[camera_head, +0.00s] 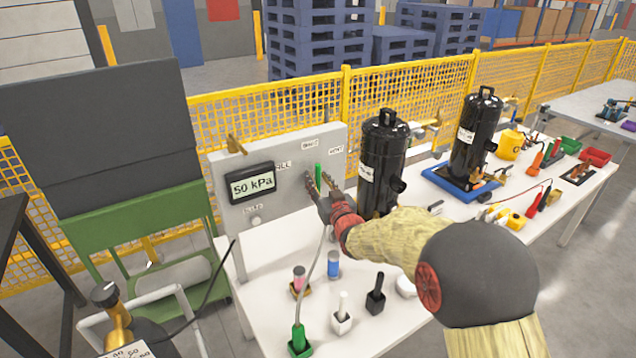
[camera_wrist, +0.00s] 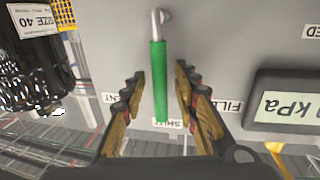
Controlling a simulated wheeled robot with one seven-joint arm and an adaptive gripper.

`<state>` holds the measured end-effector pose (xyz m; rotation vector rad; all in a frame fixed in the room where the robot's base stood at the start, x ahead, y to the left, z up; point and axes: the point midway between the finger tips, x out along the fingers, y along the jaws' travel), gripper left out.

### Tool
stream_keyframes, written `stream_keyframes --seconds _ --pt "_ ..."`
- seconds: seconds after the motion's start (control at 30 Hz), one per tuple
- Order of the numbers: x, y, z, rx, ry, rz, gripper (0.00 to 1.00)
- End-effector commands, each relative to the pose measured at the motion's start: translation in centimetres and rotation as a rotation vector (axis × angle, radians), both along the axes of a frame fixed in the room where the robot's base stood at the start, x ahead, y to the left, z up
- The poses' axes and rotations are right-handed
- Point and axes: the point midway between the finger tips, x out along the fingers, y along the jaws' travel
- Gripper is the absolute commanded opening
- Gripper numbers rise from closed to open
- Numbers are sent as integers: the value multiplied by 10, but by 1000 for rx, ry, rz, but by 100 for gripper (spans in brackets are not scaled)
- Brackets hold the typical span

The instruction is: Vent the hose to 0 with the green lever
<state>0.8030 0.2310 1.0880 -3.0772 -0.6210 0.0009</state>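The green lever (camera_head: 318,173) stands upright on the grey panel (camera_head: 225,166) and points toward the SHUT label (camera_head: 310,143). The VENT label (camera_head: 335,149) is to its right and the FILL label (camera_head: 281,164) to its left. The display (camera_head: 251,184) reads 50 kPa. My gripper (camera_head: 318,184) is open at the panel. In the wrist view, which is upside down, the lever (camera_wrist: 159,80) hangs between my two fingers (camera_wrist: 158,88), with a visible gap on each side. No hose can be clearly identified on the panel.
A black cylinder (camera_head: 383,160) stands close right of the panel and my gripper. Small items, including a green holder (camera_head: 298,340) and a blue-capped vial (camera_head: 333,263), stand on the white table (camera_head: 270,255). A yellow mesh fence (camera_head: 420,90) runs behind.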

Motion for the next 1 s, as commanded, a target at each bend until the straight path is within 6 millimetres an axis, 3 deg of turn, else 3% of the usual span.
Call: stream_keyframes --seconds 0.3,0.83,1.0 --pt "3 1 0 0 1 0 30" --pt "3 1 0 0 1 -1 1" --pt "3 1 0 0 1 -1 0"
